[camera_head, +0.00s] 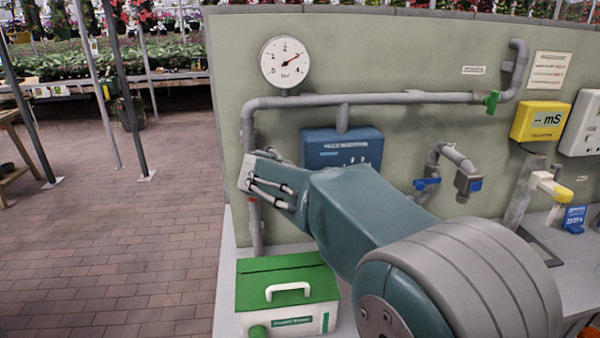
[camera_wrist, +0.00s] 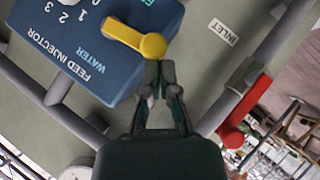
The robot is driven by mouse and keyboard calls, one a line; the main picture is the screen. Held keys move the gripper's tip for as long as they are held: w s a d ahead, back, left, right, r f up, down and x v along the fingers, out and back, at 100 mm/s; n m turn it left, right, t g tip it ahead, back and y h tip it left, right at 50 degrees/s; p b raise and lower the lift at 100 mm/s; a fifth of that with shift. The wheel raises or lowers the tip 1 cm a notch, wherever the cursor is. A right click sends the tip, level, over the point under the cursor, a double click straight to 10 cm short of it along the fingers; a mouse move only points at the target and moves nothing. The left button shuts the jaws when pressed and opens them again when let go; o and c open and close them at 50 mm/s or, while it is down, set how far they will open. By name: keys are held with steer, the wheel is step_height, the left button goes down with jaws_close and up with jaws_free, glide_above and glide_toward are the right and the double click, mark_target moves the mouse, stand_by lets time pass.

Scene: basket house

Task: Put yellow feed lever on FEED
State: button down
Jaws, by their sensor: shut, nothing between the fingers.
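The yellow feed lever (camera_wrist: 138,38) is on the blue feed injector box (camera_wrist: 75,45) in the wrist view, which shows the box turned nearly upside down. In the head view the blue box (camera_head: 345,146) is on the wall, and my arm hides the lever and the fingertips.
A red-handled valve (camera_wrist: 243,112) is on the inlet pipe beside my gripper. A pressure gauge (camera_head: 285,63) and grey pipe (camera_head: 380,98) are above the box. A green-lidded case (camera_head: 288,285) stands on the bench below my arm. Blue-handled taps (camera_head: 427,184) are to the right.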

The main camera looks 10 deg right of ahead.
steer(key=shift+d+f+n+t+h, duration=0.25)
steer(key=shift+f+n+h, duration=0.55)
steer(key=shift+f, duration=0.4)
steer(key=shift+d+f+n+t+h, duration=0.1)
steer(key=shift+f+n+t+h, duration=0.4)
steer(key=shift+f+h, duration=0.6)
steer(key=shift+f, duration=0.1)
steer(key=shift+a, duration=0.1)
